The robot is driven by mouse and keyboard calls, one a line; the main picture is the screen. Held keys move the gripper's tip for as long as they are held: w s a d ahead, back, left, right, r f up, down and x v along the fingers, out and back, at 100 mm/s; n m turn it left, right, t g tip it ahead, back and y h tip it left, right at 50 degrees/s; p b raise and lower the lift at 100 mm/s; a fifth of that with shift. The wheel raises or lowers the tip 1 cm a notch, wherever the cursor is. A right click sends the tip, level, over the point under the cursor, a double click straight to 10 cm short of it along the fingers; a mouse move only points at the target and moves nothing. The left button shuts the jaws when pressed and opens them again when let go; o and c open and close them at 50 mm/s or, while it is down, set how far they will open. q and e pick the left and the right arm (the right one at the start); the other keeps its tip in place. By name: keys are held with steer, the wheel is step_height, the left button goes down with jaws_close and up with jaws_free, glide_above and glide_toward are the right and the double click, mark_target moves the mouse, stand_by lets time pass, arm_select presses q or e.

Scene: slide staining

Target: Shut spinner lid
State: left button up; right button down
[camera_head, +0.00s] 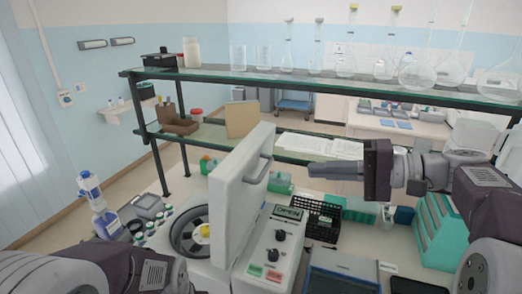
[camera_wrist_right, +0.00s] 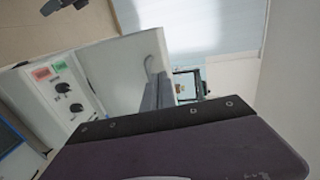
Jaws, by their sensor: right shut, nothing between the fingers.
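The spinner (camera_head: 190,232) is a white machine with its lid (camera_head: 236,205) standing open, nearly upright, to the right of the round rotor bowl. A grey handle (camera_head: 258,168) is on the lid's right-hand face. The lid also shows in the right wrist view (camera_wrist_right: 125,75), beside the fingers. My right gripper (camera_head: 312,170) is shut and empty, pointing left at about handle height. In the head view its tips appear to the right of the lid, with a visible gap. My left arm shows at the lower left, but its fingers are out of view.
The control panel (camera_head: 275,245) with an OPEN display, knobs and buttons is right of the lid. A black rack (camera_head: 322,220) and a teal rack (camera_head: 440,230) stand further right. A glass shelf (camera_head: 310,83) with flasks spans the back. A wash bottle (camera_head: 92,195) stands left.

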steer(key=p, duration=0.5)
glide_toward(245, 165)
steer(key=x, duration=0.5)
steer(key=shift+a, duration=0.15)
steer(key=shift+w+a+f+p, duration=0.25)
steer(key=shift+a+p, duration=0.05)
steer(key=shift+a, duration=0.15)
steer(key=shift+a+r, duration=0.1)
